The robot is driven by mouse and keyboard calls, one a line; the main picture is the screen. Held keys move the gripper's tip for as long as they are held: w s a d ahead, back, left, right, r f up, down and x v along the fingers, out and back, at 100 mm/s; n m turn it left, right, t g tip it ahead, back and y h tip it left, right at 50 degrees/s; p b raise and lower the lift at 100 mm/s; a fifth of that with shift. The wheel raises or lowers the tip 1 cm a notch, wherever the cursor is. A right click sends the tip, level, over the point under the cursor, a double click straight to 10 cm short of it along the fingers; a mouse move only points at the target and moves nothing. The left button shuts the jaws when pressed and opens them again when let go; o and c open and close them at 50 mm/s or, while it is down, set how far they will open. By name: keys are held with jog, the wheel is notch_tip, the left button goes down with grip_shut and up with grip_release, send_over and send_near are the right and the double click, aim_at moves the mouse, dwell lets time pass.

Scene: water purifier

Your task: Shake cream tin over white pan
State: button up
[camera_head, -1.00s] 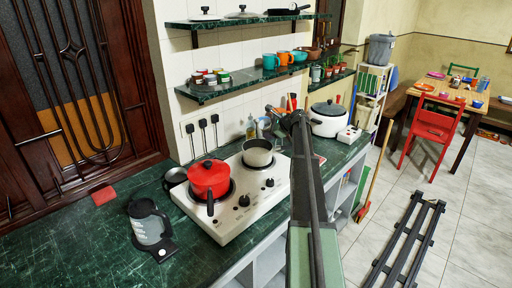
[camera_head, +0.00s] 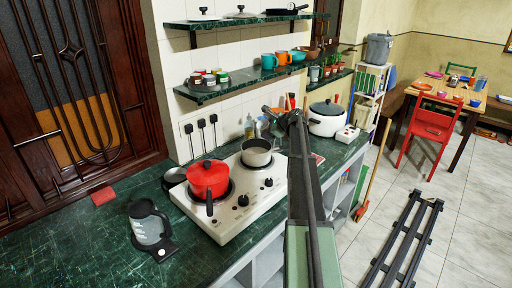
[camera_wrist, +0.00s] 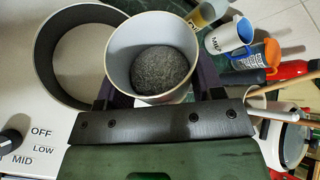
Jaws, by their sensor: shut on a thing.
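The white pan (camera_head: 256,153) stands on the back right burner of the hob. My gripper (camera_wrist: 155,95) is shut on the cream tin (camera_wrist: 118,58), with a dark finger on each side. The tin's open top faces the wrist camera and shows dark grey grainy contents. The tin is beside the pan's right side in this view; its height above the hob is unclear. In the head view my gripper (camera_head: 272,118) is behind the pan's right side, and the tin cannot be made out.
A red lidded pot (camera_head: 208,179) stands on the hob (camera_head: 235,215), left of the pan. A white rice cooker (camera_head: 327,120) is to the right, and bottles (camera_head: 250,128) stand behind. A shelf with several small tins (camera_head: 208,78) hangs above.

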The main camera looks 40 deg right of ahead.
jog(key=shift+a+r, duration=0.1)
jog(key=shift+a, duration=0.05)
dwell(0.3)
jog(key=shift+a+f+n+h, duration=0.2)
jog(key=shift+f+n+h, duration=0.2)
jog(key=shift+n+h, duration=0.2)
dwell(1.9)
jog(key=shift+r+n+h, duration=0.4)
jog(key=shift+r+h, duration=0.05)
jog(key=shift+h, duration=0.15)
dwell(2.0)
jog(key=shift+f+n+h+b, duration=0.4)
jog(key=shift+n+h, duration=0.1)
jog(key=shift+h, duration=0.1)
dwell(1.9)
